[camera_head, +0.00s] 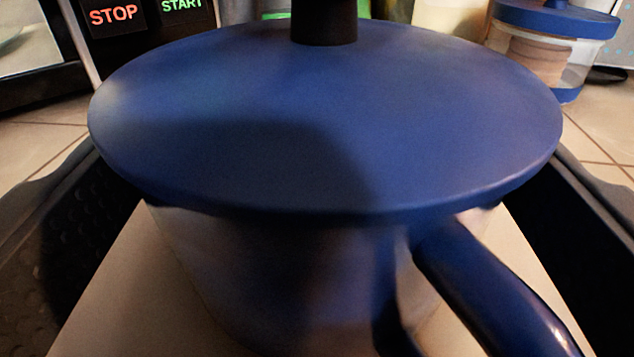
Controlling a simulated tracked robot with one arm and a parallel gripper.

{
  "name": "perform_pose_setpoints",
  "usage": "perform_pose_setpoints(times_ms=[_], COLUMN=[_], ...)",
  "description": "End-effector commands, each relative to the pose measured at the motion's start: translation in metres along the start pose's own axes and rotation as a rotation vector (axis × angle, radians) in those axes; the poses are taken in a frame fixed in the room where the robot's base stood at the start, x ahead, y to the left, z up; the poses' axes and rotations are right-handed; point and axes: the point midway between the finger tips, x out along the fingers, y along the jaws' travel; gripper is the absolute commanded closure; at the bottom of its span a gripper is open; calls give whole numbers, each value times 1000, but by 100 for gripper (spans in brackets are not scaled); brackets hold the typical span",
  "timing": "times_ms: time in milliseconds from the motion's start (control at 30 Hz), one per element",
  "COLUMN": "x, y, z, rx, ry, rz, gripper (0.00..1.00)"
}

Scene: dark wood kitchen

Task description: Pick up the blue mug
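A large round blue lid (330,120) with a dark knob (324,22) fills the middle of the view. It sits on a vessel with a pale, shiny, see-through-looking body (290,270). A glossy blue handle (490,290) sticks out from the vessel toward the lower right. This is the blue mug, very close to the camera. My gripper (325,235) is open, with one dark finger at the left edge and one at the right edge. The vessel stands between the fingers, and I see gaps beside its body. The fingertips are partly hidden behind the lid.
A dark panel with red STOP and green START lettering (140,14) stands at the back left. A similar clear jar with a blue lid (555,45) stands at the back right. Pale tiled counter (600,130) shows on both sides. Items behind the knob are mostly hidden.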

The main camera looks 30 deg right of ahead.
Motion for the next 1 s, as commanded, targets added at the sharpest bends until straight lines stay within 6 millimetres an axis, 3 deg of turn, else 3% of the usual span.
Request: perform_pose_setpoints(times_ms=[233,900,1000], x=[0,-74,-77], y=[0,34,34], z=[-26,-32,-29], rx=[-1,0,-3], ry=[5,6,8], rz=[0,2,-2], gripper=[39,39,39])
